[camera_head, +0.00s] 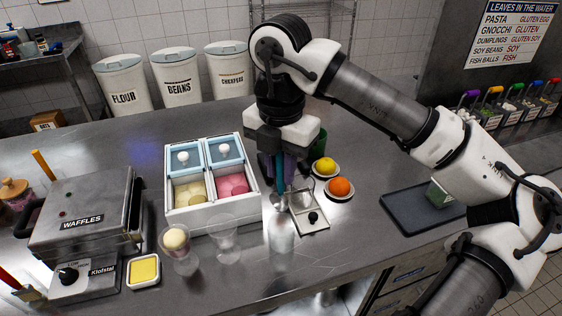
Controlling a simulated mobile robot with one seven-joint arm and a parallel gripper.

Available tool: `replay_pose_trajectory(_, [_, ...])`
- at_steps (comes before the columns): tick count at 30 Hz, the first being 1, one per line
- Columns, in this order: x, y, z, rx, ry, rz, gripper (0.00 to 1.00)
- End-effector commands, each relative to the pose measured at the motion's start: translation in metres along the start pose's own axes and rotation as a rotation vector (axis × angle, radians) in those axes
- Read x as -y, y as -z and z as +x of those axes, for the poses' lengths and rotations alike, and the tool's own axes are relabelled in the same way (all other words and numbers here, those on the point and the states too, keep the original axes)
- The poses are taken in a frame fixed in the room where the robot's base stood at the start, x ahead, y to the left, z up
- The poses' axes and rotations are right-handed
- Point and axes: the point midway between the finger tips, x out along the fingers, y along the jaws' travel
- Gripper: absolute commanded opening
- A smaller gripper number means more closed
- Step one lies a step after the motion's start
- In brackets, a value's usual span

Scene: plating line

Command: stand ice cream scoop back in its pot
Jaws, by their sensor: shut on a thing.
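My gripper (281,172) points down over the counter, right of the ice cream tub box. It is shut on the teal handle of the ice cream scoop (281,184), which hangs roughly upright. Below it stands a shiny metal pot (282,234). The lower end of the scoop overlaps the pot's top in this view. I cannot tell whether it is inside the pot or still above or behind its rim.
Left stand a white tub box (215,216) with yellow and pink ice cream, a clear glass (223,243) and a glass holding a scoop (179,257). A small metal device (309,213) and saucers with a lemon (325,166) and an orange (340,187) are close on the right.

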Motion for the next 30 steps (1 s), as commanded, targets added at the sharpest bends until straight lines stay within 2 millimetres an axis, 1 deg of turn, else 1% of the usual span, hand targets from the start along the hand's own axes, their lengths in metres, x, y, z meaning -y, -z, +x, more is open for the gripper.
replay_pose_trajectory(1, [0.0,0.0,0.005,-0.001,0.0,-0.001,0.0])
replay_pose_trajectory(11, [0.0,0.0,0.037,-0.001,0.001,-0.001,0.0])
replay_pose_trajectory(15, [0.0,0.0,0.053,0.002,0.001,0.001,0.0])
replay_pose_trajectory(30, [0.0,0.0,0.102,0.002,0.001,0.0,0.0])
